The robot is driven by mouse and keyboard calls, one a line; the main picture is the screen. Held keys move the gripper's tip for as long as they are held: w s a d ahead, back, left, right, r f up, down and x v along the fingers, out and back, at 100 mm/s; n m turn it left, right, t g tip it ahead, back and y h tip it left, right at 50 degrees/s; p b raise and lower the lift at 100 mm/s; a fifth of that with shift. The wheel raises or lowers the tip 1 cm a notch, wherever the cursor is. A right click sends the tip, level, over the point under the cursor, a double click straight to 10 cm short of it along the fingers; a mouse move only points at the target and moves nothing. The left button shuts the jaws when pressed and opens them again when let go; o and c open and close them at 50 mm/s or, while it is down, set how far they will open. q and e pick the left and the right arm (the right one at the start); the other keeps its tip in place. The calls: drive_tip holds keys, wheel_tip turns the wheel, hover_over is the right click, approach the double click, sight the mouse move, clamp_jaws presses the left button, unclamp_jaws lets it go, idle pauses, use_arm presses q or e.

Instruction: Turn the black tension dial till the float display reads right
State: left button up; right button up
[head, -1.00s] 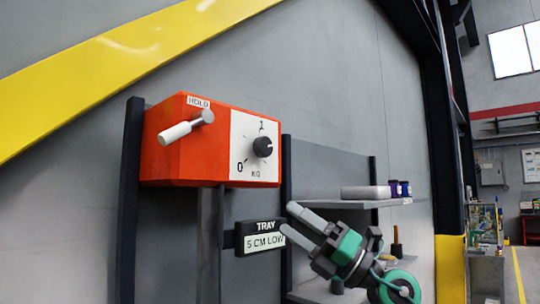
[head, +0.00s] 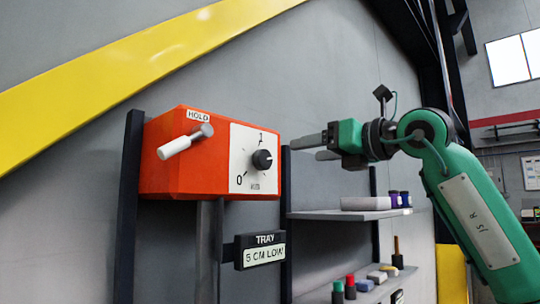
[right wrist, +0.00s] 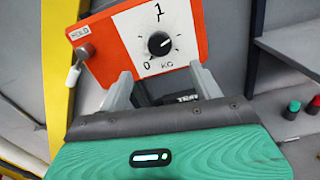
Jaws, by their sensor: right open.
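The black tension dial (head: 262,159) sits on the white face of an orange box (head: 170,174), marked 0 to 1 KG. A white-handled lever (head: 186,141) labelled HOLD sticks out of the box. The float display (head: 262,249) below, headed TRAY, reads "5 CM LOW". My right gripper (head: 308,148) is open and empty, to the right of the dial and apart from it, with its fingers pointing left. In the right wrist view its two fingers (right wrist: 160,88) frame the lower part of the dial face, and the dial (right wrist: 159,43) shows beyond them. My left gripper is out of view.
A grey shelf (head: 340,214) to the right holds a pale box (head: 365,203) and dark jars (head: 400,199). A lower shelf has red and green capped items (head: 350,287). A dark post (head: 130,200) stands left of the box.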

sight(266, 158)
drive_tip(key=p+x, duration=0.4)
drive_tip(key=x, duration=0.7)
drive_tip(key=shift+w+a+p, duration=0.1)
drive_tip(key=shift+a+p, duration=0.05)
drive_tip(key=shift+p, duration=0.2)
drive_tip(key=shift+w+a+f, duration=0.1)
drive_tip(key=shift+w+a, duration=0.25)
drive_tip(key=shift+w, duration=0.05)
